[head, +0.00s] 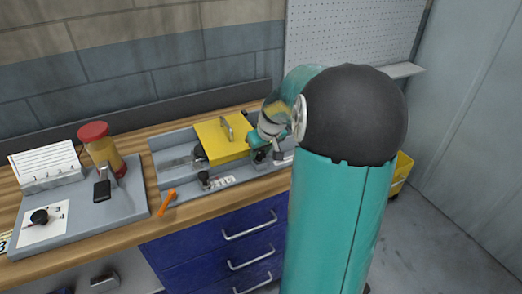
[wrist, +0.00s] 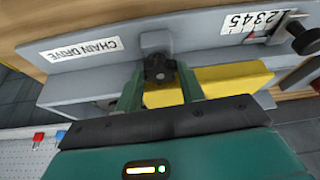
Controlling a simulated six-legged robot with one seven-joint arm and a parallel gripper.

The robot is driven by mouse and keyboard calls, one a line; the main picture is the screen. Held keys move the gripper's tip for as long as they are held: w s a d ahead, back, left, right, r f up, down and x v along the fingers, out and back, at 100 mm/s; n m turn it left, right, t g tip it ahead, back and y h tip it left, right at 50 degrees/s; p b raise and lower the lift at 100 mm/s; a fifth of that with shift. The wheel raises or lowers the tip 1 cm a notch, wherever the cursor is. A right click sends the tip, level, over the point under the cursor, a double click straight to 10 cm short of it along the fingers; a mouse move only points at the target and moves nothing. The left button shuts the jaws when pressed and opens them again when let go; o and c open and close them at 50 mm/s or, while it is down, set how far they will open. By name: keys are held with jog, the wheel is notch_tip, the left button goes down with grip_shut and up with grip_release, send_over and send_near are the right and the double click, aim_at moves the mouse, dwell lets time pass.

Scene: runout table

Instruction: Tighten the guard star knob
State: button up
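The guard star knob (wrist: 160,70) is black and lobed, in the upper middle of the wrist view. It sits at the edge of the grey machine beside the yellow guard (wrist: 222,80). My gripper (wrist: 160,77) has its two green fingers on either side of the knob. Whether both fingers touch it or a slim gap remains, I cannot tell. In the head view the yellow guard (head: 215,142) lies on the grey machine bed, and my arm hides much of its right end. My gripper (head: 259,152) is at that right end.
A "CHAIN DRIVE" label (wrist: 82,48) and a number scale (wrist: 252,22) flank the knob, with another black knob (wrist: 303,38) at the scale's end. On the bench are an orange tool (head: 166,199), a red-lidded jar (head: 101,150) and a grey board (head: 125,208).

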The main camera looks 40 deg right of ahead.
jog(key=shift+c, duration=1.2)
jog(key=shift+a+m, duration=0.1)
jog(key=shift+m, duration=0.2)
jog(key=shift+w+a+m+g+h, duration=0.15)
jog(key=shift+m+g+h, duration=0.25)
jog(key=shift+m, duration=0.6)
jog(key=shift+m+h, duration=0.5)
jog(key=shift+m, duration=0.5)
jog(key=o, duration=1)
jog(key=shift+c, duration=0.2)
